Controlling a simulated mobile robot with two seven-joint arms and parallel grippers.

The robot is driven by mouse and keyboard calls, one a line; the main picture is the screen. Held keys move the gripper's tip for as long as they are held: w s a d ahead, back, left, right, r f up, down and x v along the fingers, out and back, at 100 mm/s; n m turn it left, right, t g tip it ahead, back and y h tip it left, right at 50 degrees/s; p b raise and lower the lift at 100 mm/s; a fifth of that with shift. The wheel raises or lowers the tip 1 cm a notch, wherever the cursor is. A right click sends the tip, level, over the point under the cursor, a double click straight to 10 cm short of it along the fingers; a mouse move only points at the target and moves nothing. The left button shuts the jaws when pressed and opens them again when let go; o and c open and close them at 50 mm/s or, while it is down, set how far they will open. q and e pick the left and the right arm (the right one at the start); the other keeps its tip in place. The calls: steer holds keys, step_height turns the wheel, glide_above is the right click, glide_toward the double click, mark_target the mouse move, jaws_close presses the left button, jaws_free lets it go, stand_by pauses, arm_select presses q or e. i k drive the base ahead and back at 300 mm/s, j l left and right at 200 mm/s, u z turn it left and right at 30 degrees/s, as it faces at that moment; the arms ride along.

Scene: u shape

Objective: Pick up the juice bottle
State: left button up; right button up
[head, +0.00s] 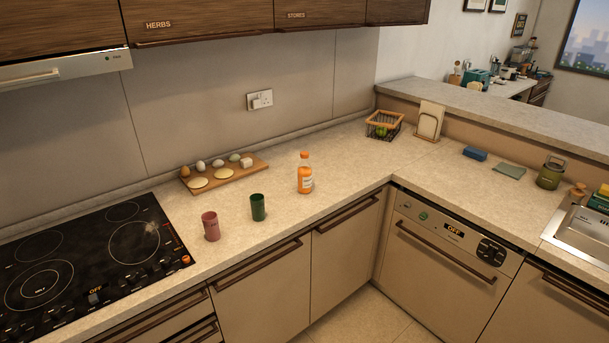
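The juice bottle (305,174) is orange with an orange cap and a pale label. It stands upright on the beige countertop (345,165) near the middle of the head view. Nothing touches it. A dark green cup (258,207) stands to its left, and a wooden board (238,174) lies behind it to the left. Neither of my grippers shows in the head view.
A pink cup (211,226) stands left of the green cup. A black cooktop (75,265) is at the left. Cabinets (200,20) overhang the back. Counter right of the bottle is clear.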

mark_target(304, 169)
steer(key=i+l+u, duration=0.1)
steer(key=u, duration=0.4)
steer(key=i+l+u, duration=0.1)
steer(key=u, duration=0.4)
steer(key=i+l+u, duration=0.2)
steer(key=l, duration=0.15)
steer(key=l+u, duration=0.2)
steer(key=i+l+u, duration=0.2)
steer(key=l, duration=0.3)
steer(key=l+u, duration=0.2)
steer(key=l, duration=0.85)
